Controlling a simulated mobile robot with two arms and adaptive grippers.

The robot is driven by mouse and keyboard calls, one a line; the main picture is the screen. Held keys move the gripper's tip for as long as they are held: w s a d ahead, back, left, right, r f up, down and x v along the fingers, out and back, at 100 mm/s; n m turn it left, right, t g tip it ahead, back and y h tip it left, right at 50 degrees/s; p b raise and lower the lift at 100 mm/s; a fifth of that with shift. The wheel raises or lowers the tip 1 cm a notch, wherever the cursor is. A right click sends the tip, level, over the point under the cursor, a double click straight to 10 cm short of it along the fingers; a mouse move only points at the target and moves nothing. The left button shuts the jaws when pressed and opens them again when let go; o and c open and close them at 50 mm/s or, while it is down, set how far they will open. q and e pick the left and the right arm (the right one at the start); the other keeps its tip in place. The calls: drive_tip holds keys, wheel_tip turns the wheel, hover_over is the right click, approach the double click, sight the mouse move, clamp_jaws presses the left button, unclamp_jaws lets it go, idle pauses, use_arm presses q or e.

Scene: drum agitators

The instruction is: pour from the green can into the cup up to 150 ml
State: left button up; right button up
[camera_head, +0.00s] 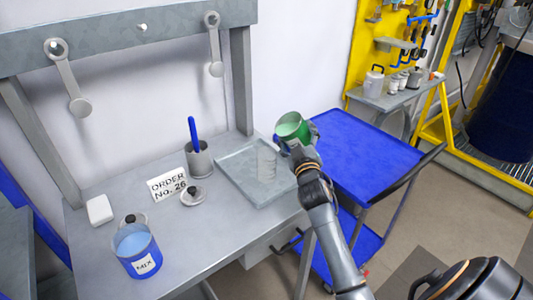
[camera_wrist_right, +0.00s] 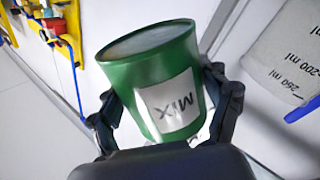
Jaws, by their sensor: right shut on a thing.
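The green can (camera_head: 294,131) is in my right gripper (camera_head: 309,138), above the right side of the table and slightly tilted. In the right wrist view the green can (camera_wrist_right: 160,75) shows a MIX label, with the fingers of the right gripper (camera_wrist_right: 163,95) closed on its two sides. Its open top shows a pale surface in the head view. The clear cup (camera_head: 267,161) stands on the grey tray, left of and below the can. The cup (camera_wrist_right: 295,45) also shows in the right wrist view with 200 and 250 ml marks. No liquid stream is visible. My left gripper is not in view.
The grey tray (camera_head: 232,178) lies on the table (camera_head: 215,235). A blue MIX can (camera_head: 140,258), a pot (camera_head: 200,160) with a blue-handled tool, loose lids (camera_head: 193,196) and an order card (camera_head: 167,184) stand left. A blue cart (camera_head: 365,150) is at right.

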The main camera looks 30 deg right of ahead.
drive_tip(key=shift+a+r+n+t+y, duration=0.2)
drive_tip(key=shift+r+n, duration=0.15)
drive_tip(key=shift+n, duration=0.25)
drive_tip(key=shift+a+r+n+t+y, duration=0.15)
drive_tip(key=shift+r+n, duration=0.2)
drive_tip(key=shift+n, duration=0.25)
idle(1.1)
drive_tip(key=shift+w+f+n+b, duration=0.1)
drive_tip(key=shift+f+n+b, duration=0.2)
drive_tip(key=shift+n+b, duration=0.5)
idle(2.0)
